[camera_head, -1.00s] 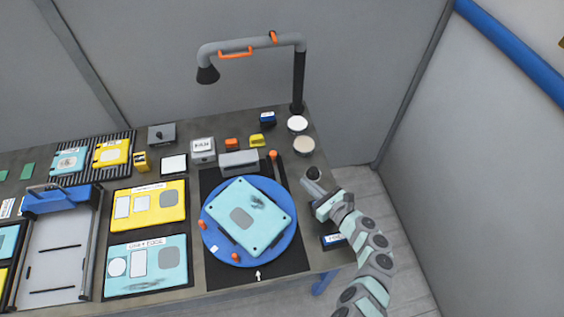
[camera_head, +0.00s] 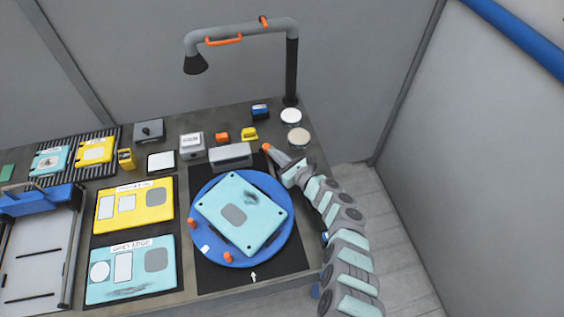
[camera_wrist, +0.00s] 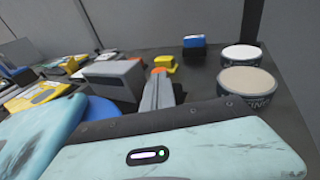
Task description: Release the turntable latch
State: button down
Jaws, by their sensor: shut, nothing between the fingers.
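The blue round turntable (camera_head: 274,247) lies on a black mat and carries a teal panel (camera_head: 234,215). A grey block (camera_head: 230,155) sits at its far edge. An orange-tipped latch lever (camera_head: 266,147) stands at the block's right end. My gripper (camera_head: 273,154) is shut, with its fingertips right at the orange tip. In the wrist view the shut grey fingers (camera_wrist: 158,90) point at the orange tip (camera_wrist: 158,71), which shows just beyond them and is partly hidden. I cannot tell whether they touch.
Two round tins (camera_head: 298,136) stand close to the right of my gripper. A yellow item (camera_head: 249,134), an orange item (camera_head: 222,138) and a blue box (camera_head: 260,111) stand behind. A lamp post (camera_head: 291,72) rises at the back corner. Yellow and teal panels (camera_head: 162,205) lie left.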

jog(key=shift+w, duration=0.15)
jog(key=b, duration=0.1)
jog(key=w+b, duration=0.2)
jog(key=b, duration=0.1)
jog(key=shift+w+a+f, duration=0.2)
jog(key=shift+a+f, duration=0.05)
jog(key=shift+f, duration=0.15)
jog(key=shift+w+r+b, duration=0.2)
jog(key=shift+w+b, duration=0.15)
jog(key=shift+r, duration=0.1)
jog(key=shift+s+d+r+p, duration=0.1)
jog(key=shift+s+r+p, duration=0.25)
jog(key=shift+p, duration=0.5)
jog(key=p+v, duration=0.7)
jog(key=v, duration=0.4)
jog(key=shift+s+d, duration=0.2)
jog(key=shift+d, duration=0.2)
jog(key=shift+p+v, duration=0.45)
jog(key=shift+v, duration=0.4)
jog(key=shift+a+f, duration=0.1)
jog(key=shift+f, duration=0.1)
